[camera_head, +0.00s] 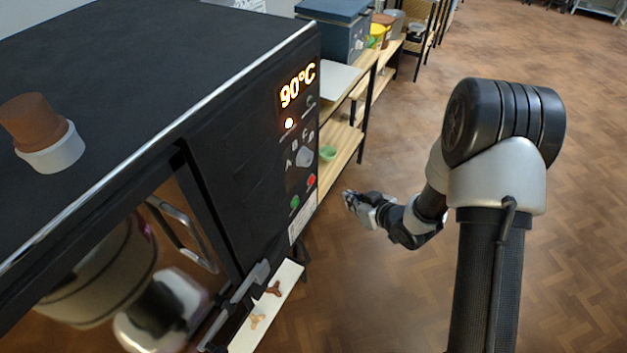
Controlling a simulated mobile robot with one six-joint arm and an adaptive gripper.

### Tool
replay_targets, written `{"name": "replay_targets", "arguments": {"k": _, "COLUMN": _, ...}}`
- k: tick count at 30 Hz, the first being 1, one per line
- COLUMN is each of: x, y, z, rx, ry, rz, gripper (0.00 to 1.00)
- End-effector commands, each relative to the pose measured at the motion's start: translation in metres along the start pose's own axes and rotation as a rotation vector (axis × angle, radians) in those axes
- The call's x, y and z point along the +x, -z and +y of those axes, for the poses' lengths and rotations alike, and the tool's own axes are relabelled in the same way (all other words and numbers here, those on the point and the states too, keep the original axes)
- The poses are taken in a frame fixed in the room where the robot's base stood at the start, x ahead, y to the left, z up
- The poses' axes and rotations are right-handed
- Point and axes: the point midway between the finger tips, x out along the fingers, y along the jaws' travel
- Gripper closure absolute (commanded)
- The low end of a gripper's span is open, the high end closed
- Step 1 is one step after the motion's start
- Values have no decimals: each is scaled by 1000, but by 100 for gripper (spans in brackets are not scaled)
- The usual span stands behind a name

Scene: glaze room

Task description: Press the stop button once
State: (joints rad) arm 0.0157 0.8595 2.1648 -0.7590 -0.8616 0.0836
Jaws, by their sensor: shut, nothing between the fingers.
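A dark oven (222,130) fills the left side, with a control panel on its right part. The panel has a lit display (297,86) reading 90°C, a knob (304,156) marked with letters, a green button (295,202) and a red button (311,180). No word "stop" can be read on either button. My gripper (347,200) is shut and empty, to the right of the panel at about the height of the buttons. It appears apart from the panel, though the exact gap is hard to judge.
Terracotta and white pots (50,158) stand on the oven top. A white shelf (284,290) with small pieces juts out below the panel. A wooden rack (345,135) with pots stands behind. The floor (590,150) to the right is clear.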

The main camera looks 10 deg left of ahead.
Motion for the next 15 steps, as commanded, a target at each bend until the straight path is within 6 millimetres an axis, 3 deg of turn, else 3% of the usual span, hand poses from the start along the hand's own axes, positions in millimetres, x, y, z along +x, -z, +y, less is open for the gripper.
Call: {"name": "replay_targets", "arguments": {"k": 15, "x": 48, "y": 34, "z": -35, "rx": -2, "ry": 1, "rz": 1, "gripper": 100}}
